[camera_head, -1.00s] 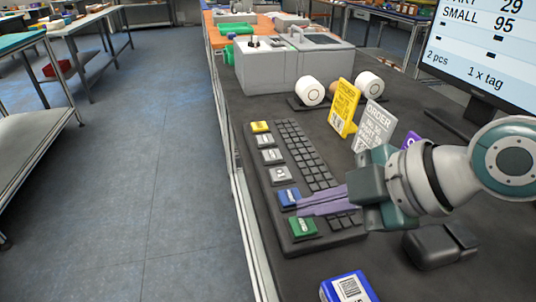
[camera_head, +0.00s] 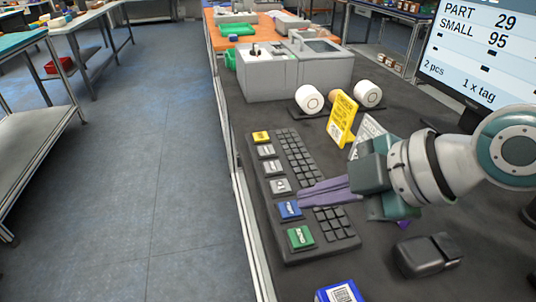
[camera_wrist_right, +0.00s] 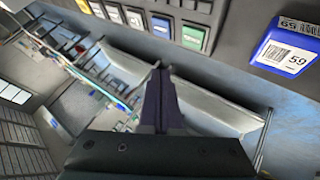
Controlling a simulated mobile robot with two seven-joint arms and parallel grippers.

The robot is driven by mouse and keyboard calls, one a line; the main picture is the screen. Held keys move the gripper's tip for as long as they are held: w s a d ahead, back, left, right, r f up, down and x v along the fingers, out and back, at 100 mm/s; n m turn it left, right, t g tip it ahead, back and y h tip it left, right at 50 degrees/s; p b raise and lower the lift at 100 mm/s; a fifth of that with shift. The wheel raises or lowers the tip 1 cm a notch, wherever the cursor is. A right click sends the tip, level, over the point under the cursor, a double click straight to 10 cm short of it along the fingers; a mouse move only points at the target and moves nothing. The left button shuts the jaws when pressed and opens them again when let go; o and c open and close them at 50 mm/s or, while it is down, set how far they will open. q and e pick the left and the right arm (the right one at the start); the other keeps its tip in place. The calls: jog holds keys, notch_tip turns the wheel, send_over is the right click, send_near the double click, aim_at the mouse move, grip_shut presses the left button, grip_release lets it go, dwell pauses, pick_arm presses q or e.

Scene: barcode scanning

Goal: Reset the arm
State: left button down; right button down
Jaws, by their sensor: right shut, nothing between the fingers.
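My right gripper (camera_head: 304,197) comes in from the right in the head view, its purple fingers shut with nothing between them. The fingers are over the keyboard (camera_head: 262,192), near its blue key (camera_head: 289,210) and above the green key (camera_head: 300,237). I cannot tell from the head view how high above the keys they are. In the right wrist view the shut fingers (camera_wrist_right: 158,75) point toward the bench edge, with the row of coloured keys beyond their tips. My left gripper is not in view.
A yellow card (camera_head: 341,118) and a white order card (camera_head: 367,130) stand behind the gripper. A black device (camera_head: 427,255) lies in front of the arm. A blue barcoded box (camera_head: 339,292) is at the bench's near edge. A monitor (camera_head: 480,55) stands right; grey machines (camera_head: 290,72) stand behind.

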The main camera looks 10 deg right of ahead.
jog(key=shift+f, duration=0.1)
dwell(0.5)
jog(key=shift+s+a, duration=0.15)
jog(key=shift+s, duration=0.1)
jog(key=s+a+r+m+g+h+p, duration=0.1)
jog(key=s+a+m+p, duration=0.1)
jog(key=s+m, duration=0.45)
jog(key=s+d+r+m+g+h+p, duration=0.1)
jog(key=s+d+r+m+h+p, duration=0.15)
jog(key=s+d+m, duration=0.35)
jog(key=s+d+r+m+g+h+p, duration=0.1)
jog(key=s+d+r+m+h+p, duration=0.2)
jog(key=s, duration=0.4)
notch_tip(320, 180, up, 36)
jog(key=p, duration=3.5)
jog(key=shift+a, duration=0.4)
jog(key=shift+w, duration=0.1)
